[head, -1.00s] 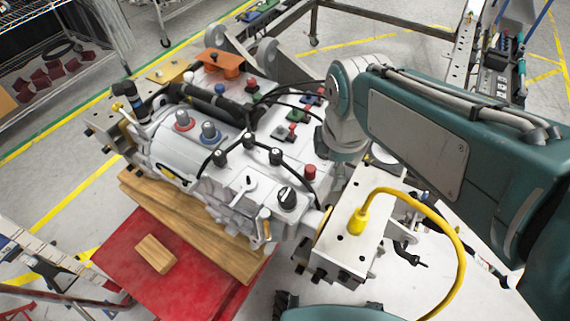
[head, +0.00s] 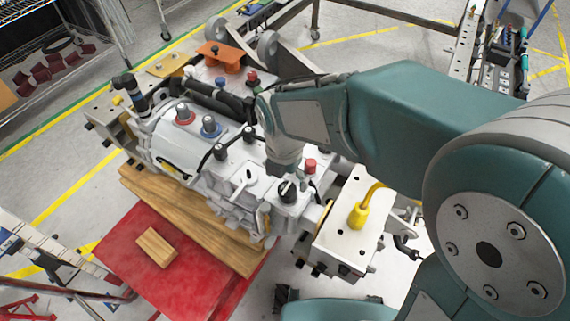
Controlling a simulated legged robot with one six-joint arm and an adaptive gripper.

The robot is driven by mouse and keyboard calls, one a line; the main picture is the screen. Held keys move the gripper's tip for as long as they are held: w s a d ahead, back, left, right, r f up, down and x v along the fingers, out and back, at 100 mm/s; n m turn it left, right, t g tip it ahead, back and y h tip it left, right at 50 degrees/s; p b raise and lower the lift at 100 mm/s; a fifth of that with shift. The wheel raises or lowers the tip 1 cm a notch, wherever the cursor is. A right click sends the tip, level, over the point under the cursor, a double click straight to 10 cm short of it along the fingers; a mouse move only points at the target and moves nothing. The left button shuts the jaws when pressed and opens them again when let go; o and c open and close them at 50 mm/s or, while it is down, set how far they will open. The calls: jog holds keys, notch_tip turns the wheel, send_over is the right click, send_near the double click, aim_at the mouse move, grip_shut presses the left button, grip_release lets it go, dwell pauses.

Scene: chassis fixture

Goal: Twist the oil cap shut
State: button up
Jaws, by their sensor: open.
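The black round cap (head: 288,193), which looks like the oil cap, sits on the near right part of the white engine-like chassis (head: 238,193). Part of its top is covered by the end of my arm. My gripper (head: 286,172) points down right over the cap, coming in from the right. It is open. The fingers are small and partly hidden in the head view, so I cannot tell whether they touch the cap or stand just above it.
A red cap (head: 310,166) stands close right of my gripper. A yellow plug with cable (head: 361,214) rises from the white block (head: 343,240) at right. Red and blue ringed posts (head: 184,115) and black hoses stand to the left. A wood block (head: 157,247) lies on the red surface (head: 190,275).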

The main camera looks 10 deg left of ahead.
aim_at(287, 187)
jog(key=shift+d+f, duration=0.1)
jog(key=shift+f, duration=2.25)
jog(key=shift+c, duration=0.3)
jog(key=c, duration=1.3)
jog(key=m, duration=0.4)
grip_shut()
